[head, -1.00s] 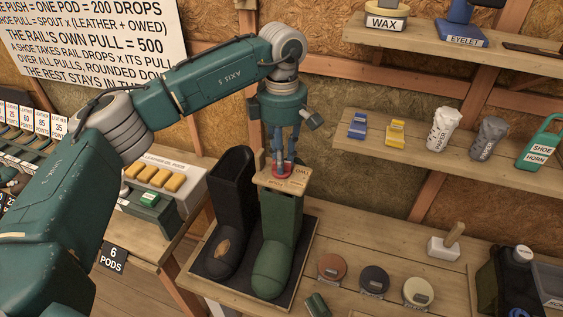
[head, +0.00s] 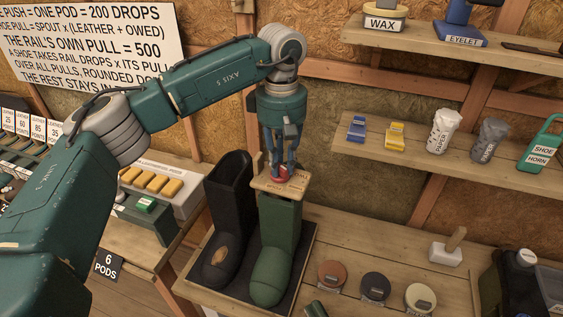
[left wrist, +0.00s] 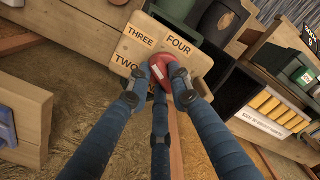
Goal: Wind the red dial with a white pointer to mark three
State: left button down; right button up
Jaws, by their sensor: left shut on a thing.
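The red dial (head: 282,173) sits on a wooden plate (head: 264,184) on top of the green boot (head: 280,235). My left gripper (head: 280,168) points down from above, its fingers closed around the dial. The left wrist view shows the fingers around the red dial (left wrist: 190,88). The plate (left wrist: 150,57) there carries the words TWO, THREE and FOUR. A small white patch on the dial shows between the fingers, on the side toward these words. The fingers hide much of the dial, so I cannot tell which mark the pointer meets. My right gripper is out of view.
A black boot (head: 232,205) stands just left of the green one on a dark mat (head: 296,268). Several round tins, including a brown one (head: 331,274), lie on the bench to the right. A pod rack (head: 190,193) stands left.

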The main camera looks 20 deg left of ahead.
aim_at(281, 164)
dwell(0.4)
pick_arm(q)
jog(key=c, duration=1.5)
grip_release()
jog(key=shift+c, duration=0.2)
jog(key=shift+r, duration=0.1)
notch_tip(281, 164, up, 12)
